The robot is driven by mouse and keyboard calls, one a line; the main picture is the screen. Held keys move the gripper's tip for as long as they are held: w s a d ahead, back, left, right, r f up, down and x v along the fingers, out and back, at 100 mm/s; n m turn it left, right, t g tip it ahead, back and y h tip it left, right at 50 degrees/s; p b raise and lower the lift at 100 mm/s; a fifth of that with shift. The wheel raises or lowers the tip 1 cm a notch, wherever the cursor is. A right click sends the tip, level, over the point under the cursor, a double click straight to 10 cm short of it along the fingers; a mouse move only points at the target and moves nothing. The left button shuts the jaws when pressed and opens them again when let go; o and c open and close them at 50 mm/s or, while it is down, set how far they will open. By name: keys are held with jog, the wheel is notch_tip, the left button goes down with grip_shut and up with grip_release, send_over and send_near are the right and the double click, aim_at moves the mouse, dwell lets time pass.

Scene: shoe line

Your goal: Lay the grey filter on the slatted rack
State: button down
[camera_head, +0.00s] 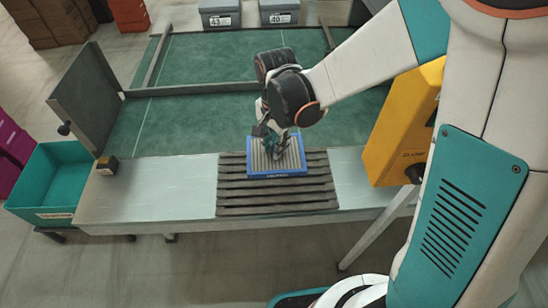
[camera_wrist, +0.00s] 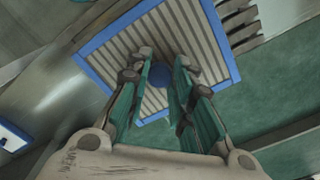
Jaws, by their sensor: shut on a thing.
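The grey filter (camera_head: 290,158) is a flat pleated panel in a blue frame, with a small blue knob in its middle. It is over the back part of the dark slatted rack (camera_head: 277,204); I cannot tell whether it touches the slats. My gripper (camera_head: 275,143) points down at the filter's middle and is shut on its knob. In the wrist view my gripper (camera_wrist: 160,80) has its two fingers either side of the blue knob, with the filter (camera_wrist: 125,48) beyond. Ends of the rack's slats (camera_wrist: 238,20) show past the filter's edge.
A yellow cabinet (camera_head: 403,125) stands at the right. A green bin (camera_head: 45,185) is at the left end. A green surface (camera_head: 215,60) with dark rails lies behind.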

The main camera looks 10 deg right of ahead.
notch_tip(320, 180, down, 11)
jog(key=b, duration=0.3)
jog(key=shift+f+b, duration=0.2)
jog(key=shift+b, duration=0.15)
jog(key=shift+f, duration=0.15)
jog(key=c, duration=1.4)
grip_release()
notch_tip(320, 180, up, 12)
jog(key=p, duration=0.4)
jog(key=shift+r, duration=0.2)
